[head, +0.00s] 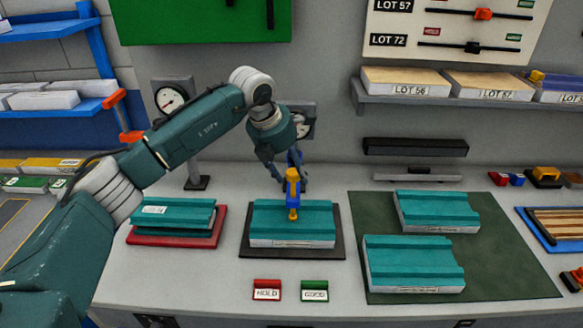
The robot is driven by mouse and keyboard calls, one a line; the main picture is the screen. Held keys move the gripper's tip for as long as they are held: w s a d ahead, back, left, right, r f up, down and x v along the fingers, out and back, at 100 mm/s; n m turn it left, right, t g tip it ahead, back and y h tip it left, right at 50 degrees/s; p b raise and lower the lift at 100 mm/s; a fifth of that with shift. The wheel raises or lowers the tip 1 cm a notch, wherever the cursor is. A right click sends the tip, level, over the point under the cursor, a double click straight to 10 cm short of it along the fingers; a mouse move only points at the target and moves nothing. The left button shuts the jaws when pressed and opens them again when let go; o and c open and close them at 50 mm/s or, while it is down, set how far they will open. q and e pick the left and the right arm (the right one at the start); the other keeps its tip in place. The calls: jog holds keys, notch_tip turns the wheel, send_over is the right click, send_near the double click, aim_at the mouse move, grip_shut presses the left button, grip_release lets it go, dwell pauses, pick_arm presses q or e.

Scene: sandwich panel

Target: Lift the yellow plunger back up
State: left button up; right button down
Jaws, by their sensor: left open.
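The yellow plunger (293,190) stands upright over the teal sandwich panel (265,217) in the middle of the bench, with a blue part around it. Its lower end meets the panel's top in the picture; I cannot tell whether it presses on it. The panel lies on a dark base plate (248,249). My left gripper (288,178) reaches down from above and behind the plunger. Its fingers are open, one on either side of the plunger's upper part; contact is unclear. My right gripper is not in view.
Teal panels lie on a red plate (170,241) at left and on a dark green mat (500,275) at right. A red HOLD card (267,283) and green GOOD card (315,284) stand in front. A dial gauge (171,98) stands behind my left arm.

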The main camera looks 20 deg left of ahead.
pick_arm(q)
grip_shut()
notch_tip(320, 180, up, 4)
jog(key=shift+r+p, duration=0.2)
jog(key=shift+p, duration=0.35)
jog(key=shift+w, duration=0.15)
grip_release()
jog(key=shift+r, duration=0.1)
jog(key=shift+d, duration=0.1)
jog(key=shift+f, duration=0.2)
jog(key=shift+r, duration=0.1)
